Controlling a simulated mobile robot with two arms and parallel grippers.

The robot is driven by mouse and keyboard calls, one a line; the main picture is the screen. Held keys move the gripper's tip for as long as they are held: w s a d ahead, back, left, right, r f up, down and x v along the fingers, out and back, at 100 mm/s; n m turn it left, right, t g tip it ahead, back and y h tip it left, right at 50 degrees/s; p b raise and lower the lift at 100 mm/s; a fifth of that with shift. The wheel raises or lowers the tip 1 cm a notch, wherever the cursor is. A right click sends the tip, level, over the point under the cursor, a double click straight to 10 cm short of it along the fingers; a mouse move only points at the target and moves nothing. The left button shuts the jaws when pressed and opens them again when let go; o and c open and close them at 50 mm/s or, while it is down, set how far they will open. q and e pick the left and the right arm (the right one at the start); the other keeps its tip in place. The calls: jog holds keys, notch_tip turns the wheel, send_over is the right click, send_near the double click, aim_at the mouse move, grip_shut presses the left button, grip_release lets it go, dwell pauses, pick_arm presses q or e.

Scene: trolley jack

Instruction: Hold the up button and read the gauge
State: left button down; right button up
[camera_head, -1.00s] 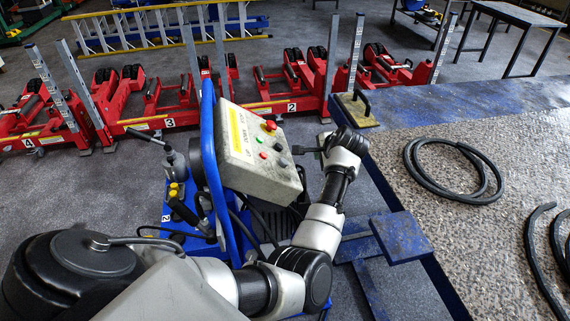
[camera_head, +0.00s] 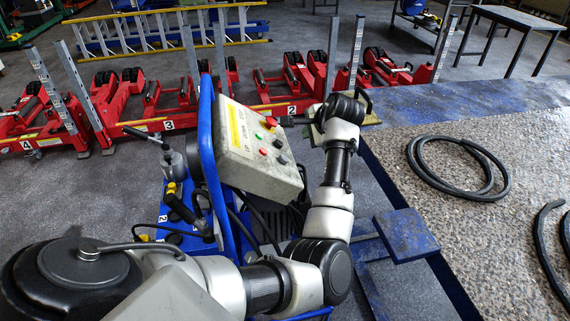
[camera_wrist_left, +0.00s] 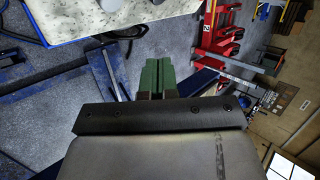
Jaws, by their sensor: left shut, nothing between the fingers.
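The control box (camera_head: 240,165), grey with a yellow label strip, stands tilted on the blue frame (camera_head: 208,140) of the pump unit. Its face carries a red stop knob (camera_head: 270,122), a green button (camera_head: 259,136), a red button (camera_head: 263,152) and dark buttons. No readable gauge face shows. My right gripper is out of view.
Red trolley jacks (camera_head: 170,110) stand in a row behind. A blue plate (camera_head: 403,235) is near my arm.

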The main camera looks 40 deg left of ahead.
aim_at(284, 158)
pick_arm(q)
jog(key=f, duration=0.1)
jog(key=s+a+f+b, duration=0.1)
jog(key=s+f+b, duration=0.1)
jog(key=shift+a+f, duration=0.15)
jog(key=shift+a, duration=0.2)
jog(key=shift+s+a+f, duration=0.3)
jog(key=shift+s+f, duration=0.05)
jog(key=shift+f, duration=0.3)
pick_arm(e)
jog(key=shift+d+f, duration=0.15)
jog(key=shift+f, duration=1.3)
pick_arm(q)
jog(key=shift+p, duration=0.3)
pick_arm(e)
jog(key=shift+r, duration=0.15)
pick_arm(q)
jog(key=shift+s+a+f+p, duration=0.15)
jog(key=shift+s+f+p, duration=0.05)
jog(key=shift+p, duration=0.35)
jog(key=shift+f, duration=0.15)
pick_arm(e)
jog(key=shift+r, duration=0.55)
